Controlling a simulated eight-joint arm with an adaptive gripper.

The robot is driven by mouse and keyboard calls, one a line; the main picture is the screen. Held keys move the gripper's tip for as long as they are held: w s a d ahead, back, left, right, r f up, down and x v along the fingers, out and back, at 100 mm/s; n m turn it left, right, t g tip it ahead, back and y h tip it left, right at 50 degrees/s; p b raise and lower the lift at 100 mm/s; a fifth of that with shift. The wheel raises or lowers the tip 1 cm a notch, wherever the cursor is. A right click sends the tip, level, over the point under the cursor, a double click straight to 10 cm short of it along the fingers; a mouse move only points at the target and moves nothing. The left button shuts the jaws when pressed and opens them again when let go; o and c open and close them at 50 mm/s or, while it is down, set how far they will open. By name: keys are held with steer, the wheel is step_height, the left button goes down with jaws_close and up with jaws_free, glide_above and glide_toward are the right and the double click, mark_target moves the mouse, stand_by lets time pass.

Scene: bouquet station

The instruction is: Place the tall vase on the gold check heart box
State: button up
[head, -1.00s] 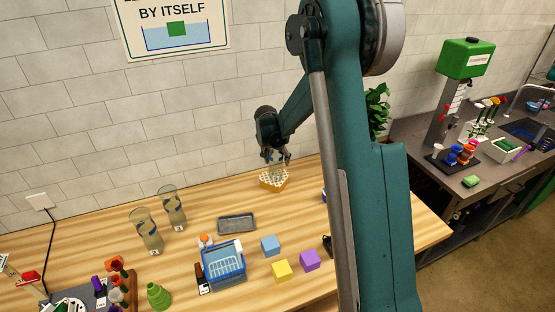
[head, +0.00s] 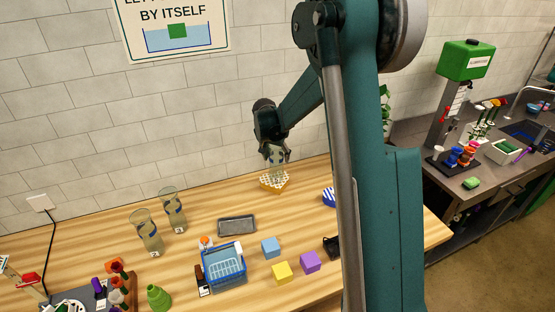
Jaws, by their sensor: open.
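The gold check heart box (head: 272,184) lies on the wooden table near the wall. A clear glass vase (head: 280,170), which looks like the tall vase, is upright over the box and appears to stand on it; its base is too small to make out exactly. My gripper (head: 278,153) is open, pointing down at the vase's upper part. The fingers overlap the vase in the picture, and I cannot tell whether they touch it.
Two clear numbered vases (head: 147,232) (head: 172,210) stand at left. A grey tray (head: 237,226), a blue basket (head: 224,267) and blue (head: 270,247), yellow (head: 282,273) and purple (head: 310,262) blocks are in front. A blue striped object (head: 328,197) is partly behind my arm.

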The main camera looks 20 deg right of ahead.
mark_target(274, 149)
steer(key=v, duration=0.7)
steer(key=shift+a+r, duration=0.15)
steer(key=shift+r, duration=0.2)
steer(key=shift+s+r, duration=0.1)
steer(key=shift+s, duration=0.15)
steer(key=shift+s+a+r, duration=0.1)
steer(key=shift+s+r, duration=0.05)
steer(key=shift+r, duration=0.05)
steer(key=s+a+r+n+t, duration=0.1)
steer(key=s+a+r, duration=0.1)
steer(key=s+r, duration=0.35)
steer(key=s+a+r+n+y, duration=0.1)
steer(key=s+a+r+n, duration=0.15)
steer(key=s, duration=0.65)
steer(key=s+a+r+n+t, duration=0.1)
steer(key=s+a+r, duration=0.2)
steer(key=s+r, duration=0.3)
steer(key=s+a+f+n+t+y, duration=0.1)
steer(key=s+a+f+n, duration=0.1)
steer(key=s, duration=0.9)
steer(key=s+a+f+n+t+y, duration=0.1)
steer(key=s+a+n, duration=0.1)
steer(key=s, duration=1)
steer(key=shift+s+a+f, duration=0.35)
steer(key=shift+a+f, duration=0.05)
steer(key=shift+a, duration=0.5)
